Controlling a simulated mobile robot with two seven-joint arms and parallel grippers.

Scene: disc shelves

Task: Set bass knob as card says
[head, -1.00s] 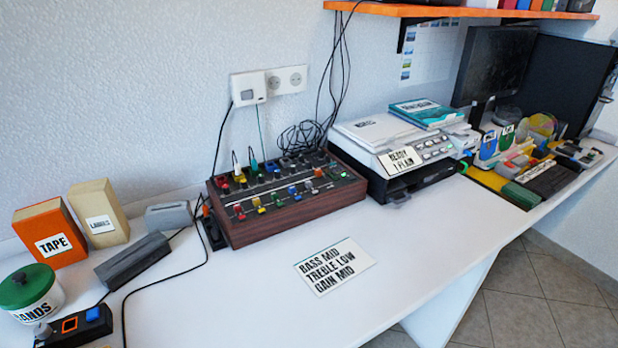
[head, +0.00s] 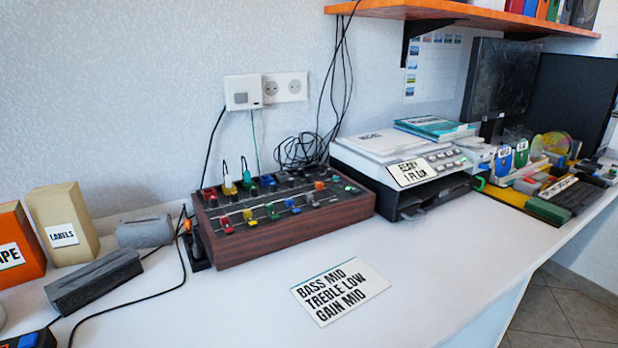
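The white card (head: 341,290) lies flat on the desk in front of the mixer and reads "BASS MID, TREBLE LOW, GAIN MID". The mixer (head: 290,232) is a dark box with a reddish wooden front, standing near the wall. Its top carries several coloured knobs and sliders, red, yellow, blue, green, white and orange. Plugs with cables stand along its back edge. Any labels on the mixer are too small to read, so I cannot tell which knob is the bass one. Neither of my grippers shows in the head view.
A printer (head: 404,165) labelled "READY 1 PLAIN" stands right of the mixer. At left are a grey block (head: 95,280), a "LABELS" box (head: 62,222), an orange tape box (head: 17,246) and loose black cables. The white desk (head: 225,310) around the card is clear.

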